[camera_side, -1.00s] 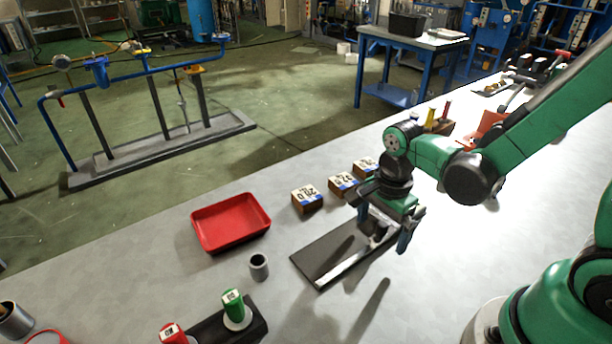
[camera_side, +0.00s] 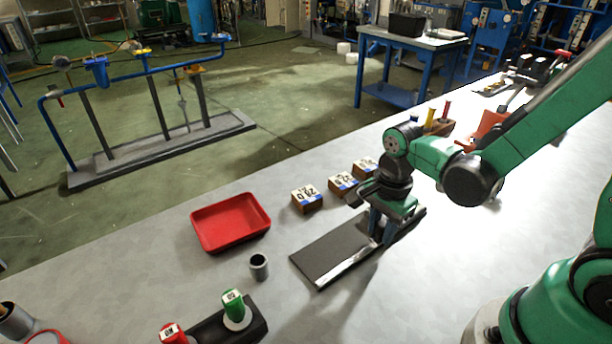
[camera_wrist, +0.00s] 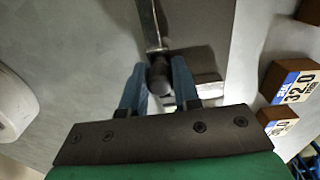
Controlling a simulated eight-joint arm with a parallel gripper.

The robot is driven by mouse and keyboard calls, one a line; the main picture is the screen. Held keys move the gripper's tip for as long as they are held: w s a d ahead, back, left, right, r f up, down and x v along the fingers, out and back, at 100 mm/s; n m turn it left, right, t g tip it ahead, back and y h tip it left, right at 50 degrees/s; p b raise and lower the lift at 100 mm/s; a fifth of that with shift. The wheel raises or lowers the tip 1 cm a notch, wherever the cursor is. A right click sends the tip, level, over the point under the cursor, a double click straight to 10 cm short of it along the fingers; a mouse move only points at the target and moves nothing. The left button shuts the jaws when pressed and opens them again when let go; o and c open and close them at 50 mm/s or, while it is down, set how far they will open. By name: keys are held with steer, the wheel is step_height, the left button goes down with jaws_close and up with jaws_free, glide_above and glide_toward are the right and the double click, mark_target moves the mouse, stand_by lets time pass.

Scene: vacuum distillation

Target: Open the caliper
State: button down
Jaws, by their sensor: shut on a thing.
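The caliper (camera_side: 352,265) lies on a dark flat mat (camera_side: 325,250) on the bench, its metal beam running along the mat's near edge. In the wrist view its beam (camera_wrist: 152,25) runs up from a dark rounded part (camera_wrist: 160,76) between my fingers. My gripper (camera_side: 380,238) is low over the right part of the mat, pointing down. In the wrist view my gripper's blue fingers (camera_wrist: 158,88) stand on both sides of the dark part and are shut on it. The caliper's jaws are largely hidden by my gripper.
Several wooden blocks with number labels (camera_side: 307,199) stand in a row behind the mat. A red tray (camera_side: 231,222) and a small grey cup (camera_side: 259,267) are to the left.

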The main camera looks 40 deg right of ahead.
mark_target(355, 256)
steer(key=shift+a, duration=2.8)
steer(key=c, duration=0.6)
jaws_free()
steer(key=shift+c, duration=0.2)
step_height(355, 256, up, 7)
stand_by(0.3)
